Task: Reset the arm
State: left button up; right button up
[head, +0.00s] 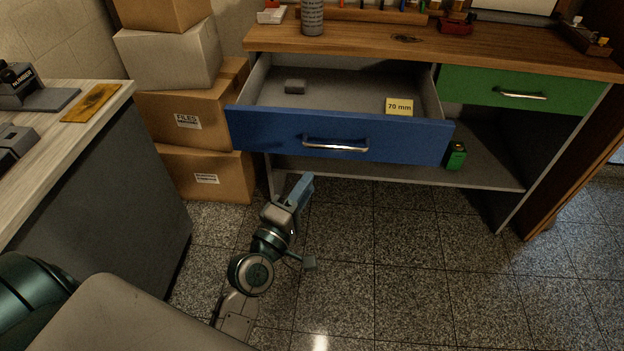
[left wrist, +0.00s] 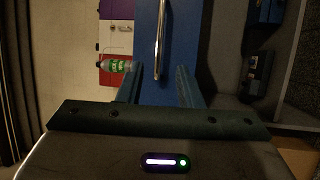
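My left gripper (head: 303,187) is in front of and below the open blue drawer (head: 270,133), over the floor. In the left wrist view its two fingers (left wrist: 159,85) are apart with nothing between them. The blue drawer front (left wrist: 148,40) and its metal handle (left wrist: 161,45) show beyond the fingertips. The handle also shows whole in the head view, and the gripper is clear of it. My right gripper is in neither view.
The pulled-out drawer holds a small grey block (head: 295,86) and a yellow "70 mm" note (head: 399,107). A green drawer (head: 480,88) is shut at right. Cardboard boxes (head: 185,120) and a side counter (head: 120,95) stand left. Floor at right is clear.

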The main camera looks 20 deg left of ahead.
pick_arm(q)
jog(key=shift+s, duration=0.15)
dwell(0.4)
